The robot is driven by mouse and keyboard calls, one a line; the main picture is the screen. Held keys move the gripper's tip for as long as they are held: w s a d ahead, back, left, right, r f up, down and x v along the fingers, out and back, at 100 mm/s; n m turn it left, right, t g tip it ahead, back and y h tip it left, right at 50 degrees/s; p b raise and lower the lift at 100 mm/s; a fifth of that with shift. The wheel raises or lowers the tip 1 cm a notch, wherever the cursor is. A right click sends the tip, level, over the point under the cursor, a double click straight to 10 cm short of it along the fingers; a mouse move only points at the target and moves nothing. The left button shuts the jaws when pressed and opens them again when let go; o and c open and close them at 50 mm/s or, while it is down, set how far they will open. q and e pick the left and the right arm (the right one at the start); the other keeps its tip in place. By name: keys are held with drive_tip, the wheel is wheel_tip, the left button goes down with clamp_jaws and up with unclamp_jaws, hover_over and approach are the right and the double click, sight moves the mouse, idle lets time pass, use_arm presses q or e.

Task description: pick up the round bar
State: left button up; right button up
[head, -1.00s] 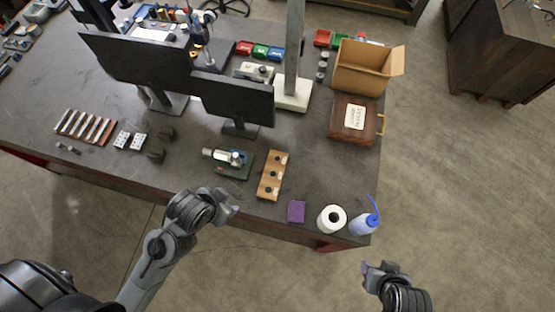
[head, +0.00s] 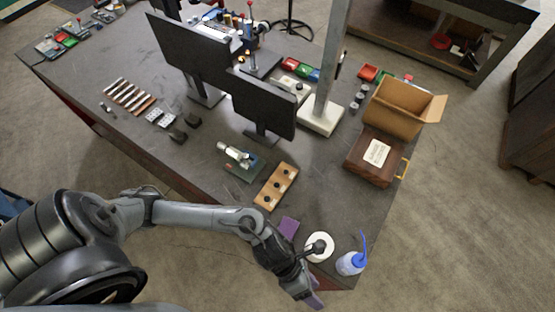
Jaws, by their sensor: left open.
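I cannot make out a separate round bar with certainty. A pale cylindrical piece (head: 232,152) lies on a small fixture with a green base (head: 243,168) near the table's front edge; I cannot tell if it is the bar. My left gripper (head: 317,272) is open at the front right corner of the table. One finger is over the white paper roll (head: 318,257) and hides part of it; the other is out past the table edge, and nothing shows between them. My left forearm crosses in front of the table. My right gripper is out of view.
A purple block (head: 288,227), a wooden block with dark holes (head: 275,188) and a blue-tipped bottle (head: 350,264) are near my left gripper. Two monitors (head: 262,105) and a post (head: 328,75) stand behind. A cardboard box (head: 395,108) and wooden case (head: 364,164) are at right.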

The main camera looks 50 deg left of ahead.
use_arm(q)
drive_tip(key=a+f+m+g+y+b, duration=0.2)
drive_tip(key=a+f+m+g, duration=0.1)
drive_tip(key=a+f+m, duration=0.4)
wheel_tip(320, 180, up, 6)
drive_tip(key=m+t+y+b, duration=0.1)
drive_tip(key=t+y+b, duration=0.1)
drive_tip(key=y+b, duration=0.6)
hover_over(245, 155)
drive_tip(key=d+b, duration=0.1)
drive_tip(key=d, duration=0.1)
drive_tip(key=shift+h, duration=0.4)
drive_tip(key=shift+a+f+p, duration=0.25)
drive_tip(key=shift+a+f, duration=0.05)
drive_tip(key=shift+f, duration=0.75)
drive_tip(key=shift+a+f+p, duration=0.3)
drive_tip(key=shift+f, duration=0.8)
drive_tip(key=shift+a+f+p, duration=0.25)
drive_tip(key=shift+a+f, duration=0.05)
drive_tip(key=shift+f, duration=1.25)
clamp_jaws()
